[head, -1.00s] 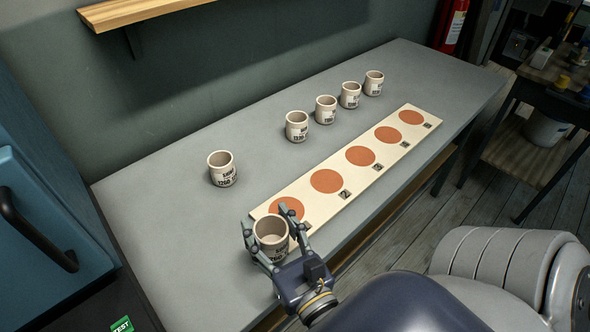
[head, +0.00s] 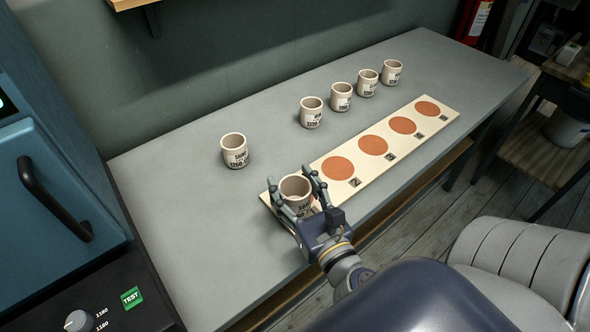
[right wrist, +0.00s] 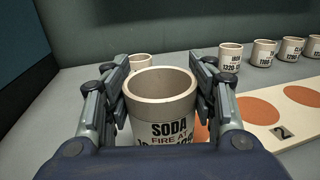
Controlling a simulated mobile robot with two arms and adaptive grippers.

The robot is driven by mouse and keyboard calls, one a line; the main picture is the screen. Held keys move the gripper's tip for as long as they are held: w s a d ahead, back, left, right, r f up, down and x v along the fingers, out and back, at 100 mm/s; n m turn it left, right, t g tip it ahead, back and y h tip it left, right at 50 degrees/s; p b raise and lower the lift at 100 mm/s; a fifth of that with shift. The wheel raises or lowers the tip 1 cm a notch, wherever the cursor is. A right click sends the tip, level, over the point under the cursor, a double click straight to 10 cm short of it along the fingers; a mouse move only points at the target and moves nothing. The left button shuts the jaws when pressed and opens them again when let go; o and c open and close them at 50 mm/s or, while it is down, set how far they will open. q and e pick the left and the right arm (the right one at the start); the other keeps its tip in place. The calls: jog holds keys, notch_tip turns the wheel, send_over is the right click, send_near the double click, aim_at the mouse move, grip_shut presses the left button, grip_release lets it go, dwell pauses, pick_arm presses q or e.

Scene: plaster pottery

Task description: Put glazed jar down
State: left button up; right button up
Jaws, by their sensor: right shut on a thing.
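My right gripper (head: 300,200) is shut on a cream jar (head: 297,187), one finger on each side. The jar is upright at the near left end of the pale board (head: 440,126), over the place of its first round spot, which it hides. In the right wrist view the jar (right wrist: 160,112) reads "SODA" and "FIRE AT". Whether its base touches the board cannot be told. The board's other terracotta spots, such as the one marked 2 (head: 338,169), are bare. My left gripper is not in view.
A similar jar (head: 234,151) stands alone on the grey table (head: 190,205) at left. Several more (head: 312,113) stand in a row behind the board. A blue kiln-like cabinet (head: 60,180) with a dark handle and a control panel is at far left.

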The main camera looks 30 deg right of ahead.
pick_arm(q)
jog(key=shift+b, duration=0.4)
pick_arm(e)
jog(key=shift+w+d+f, duration=0.7)
jog(key=shift+w, duration=0.2)
jog(key=shift+w+d+f, duration=0.65)
jog(key=shift+w+f, duration=0.05)
jog(key=shift+w, duration=0.25)
jog(key=shift+w+d+f, duration=0.7)
jog(key=shift+w, duration=0.2)
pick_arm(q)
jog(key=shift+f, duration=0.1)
pick_arm(e)
jog(key=shift+f, duration=0.1)
jog(key=o, duration=1.1)
